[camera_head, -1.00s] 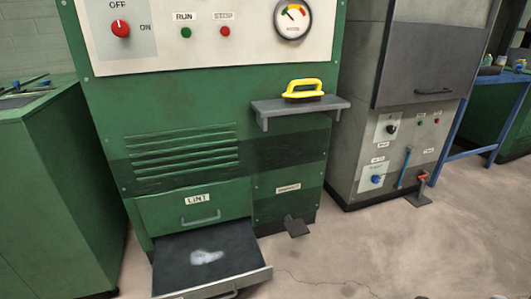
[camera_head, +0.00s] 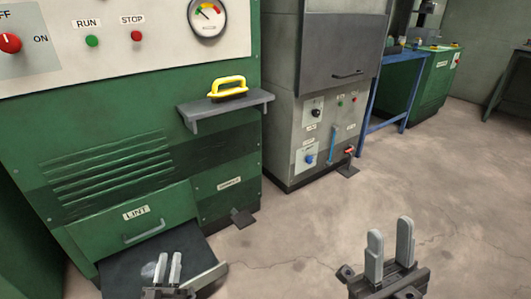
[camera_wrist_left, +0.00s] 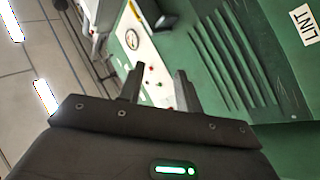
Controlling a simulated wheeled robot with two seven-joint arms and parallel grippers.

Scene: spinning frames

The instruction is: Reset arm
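My left gripper (camera_head: 171,256) is at the bottom left of the head view, in front of the pulled-out lint drawer (camera_head: 112,282). Its two fingers stand apart with nothing between them, as the left wrist view also shows (camera_wrist_left: 160,74). My right gripper (camera_head: 390,230) is at the bottom right, over the bare floor. Its fingers point up, are apart and hold nothing. The forearms behind both grippers are out of the frame.
The green machine (camera_head: 230,155) fills the left. A yellow-handled tool (camera_head: 229,86) lies on its shelf (camera_head: 250,103). A foot pedal (camera_head: 242,217) juts out low. A grey cabinet (camera_head: 285,110) and blue table (camera_head: 392,117) stand beyond.

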